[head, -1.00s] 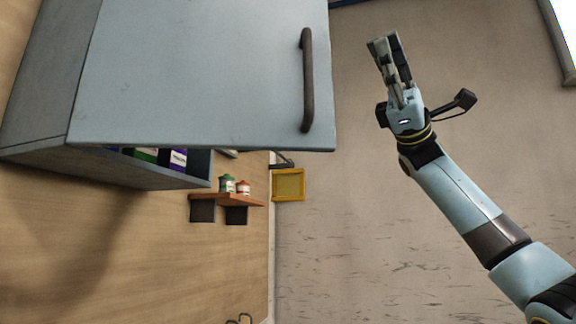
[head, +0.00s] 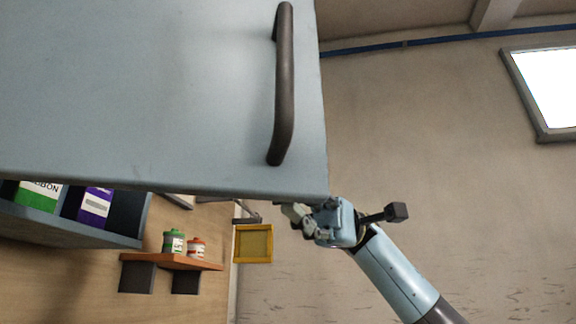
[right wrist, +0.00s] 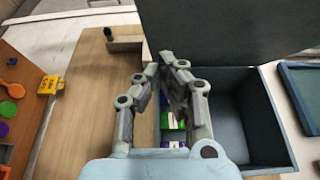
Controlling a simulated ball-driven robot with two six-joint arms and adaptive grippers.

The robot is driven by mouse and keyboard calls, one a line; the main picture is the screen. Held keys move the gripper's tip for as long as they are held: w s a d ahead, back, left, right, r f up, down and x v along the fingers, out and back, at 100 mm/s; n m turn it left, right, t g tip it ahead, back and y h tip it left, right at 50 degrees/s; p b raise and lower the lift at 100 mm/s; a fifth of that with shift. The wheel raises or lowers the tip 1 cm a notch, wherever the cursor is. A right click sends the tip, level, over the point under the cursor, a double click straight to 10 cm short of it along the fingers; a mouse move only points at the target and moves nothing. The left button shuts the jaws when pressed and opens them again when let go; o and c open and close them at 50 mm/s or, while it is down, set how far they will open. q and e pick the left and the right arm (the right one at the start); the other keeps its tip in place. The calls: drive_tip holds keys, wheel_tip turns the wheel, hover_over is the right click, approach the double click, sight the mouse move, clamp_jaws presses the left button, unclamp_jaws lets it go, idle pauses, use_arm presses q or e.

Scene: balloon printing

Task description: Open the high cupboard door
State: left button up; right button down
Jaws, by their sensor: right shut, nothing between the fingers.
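The cupboard door (head: 150,90) is a pale blue-grey panel standing partly open, with a dark vertical bar handle (head: 284,90) near its right edge. My right gripper (head: 296,214) is at the door's lower right corner, away from the handle, with its fingers partly hidden behind the door edge. In the right wrist view the gripper (right wrist: 168,62) is shut and empty in front of the open cupboard (right wrist: 245,115). The dark door (right wrist: 220,30) stands at the top there. Whether the fingers touch the door I cannot tell. My left gripper is not in view.
Ribbon boxes, green (head: 38,196) and purple (head: 95,206), stand inside the cupboard. Below it a small orange shelf (head: 172,261) carries a green can (head: 173,241) and a red can (head: 196,248). A yellow frame (head: 253,244) hangs beside it. The room to the right is free.

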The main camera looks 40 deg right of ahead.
sight(290, 185)
drive_tip(key=s+a+p, duration=0.3)
drive_tip(key=s+a, duration=0.2)
drive_tip(key=shift+a, duration=0.1)
idle(0.3)
